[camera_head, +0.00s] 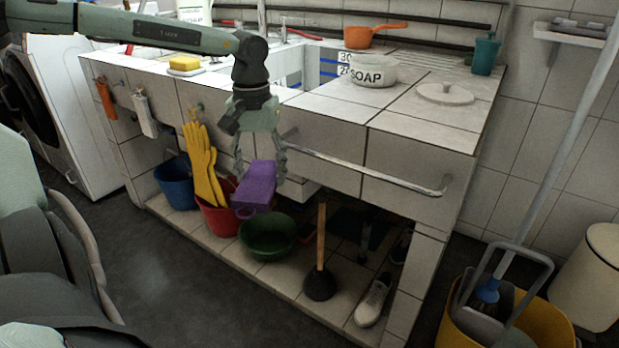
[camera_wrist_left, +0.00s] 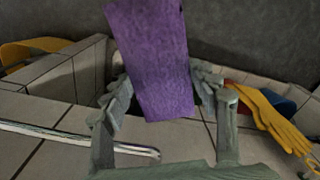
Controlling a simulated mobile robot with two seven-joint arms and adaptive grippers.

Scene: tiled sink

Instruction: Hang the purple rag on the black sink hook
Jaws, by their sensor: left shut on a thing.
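The purple rag (camera_head: 254,188) is a folded block in my left gripper (camera_head: 260,166), in front of the sink's tiled front wall. The gripper points down and its fingers are shut on the rag, which hangs clear of the floor. In the left wrist view the rag (camera_wrist_left: 152,60) stands out between the two fingers (camera_wrist_left: 165,110). On the wall to the left, an orange item (camera_head: 106,98), a white item (camera_head: 145,114) and yellow gloves (camera_head: 203,165) hang in a row. I cannot make out a free black hook; my gripper covers part of the wall. My right gripper is not in view.
A metal rail (camera_head: 370,172) runs along the sink front to the right of my gripper. Below stand a blue bucket (camera_head: 173,184), a red bucket (camera_head: 214,218), a green basin (camera_head: 266,237) and a plunger (camera_head: 320,284). Dark floor in front is clear.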

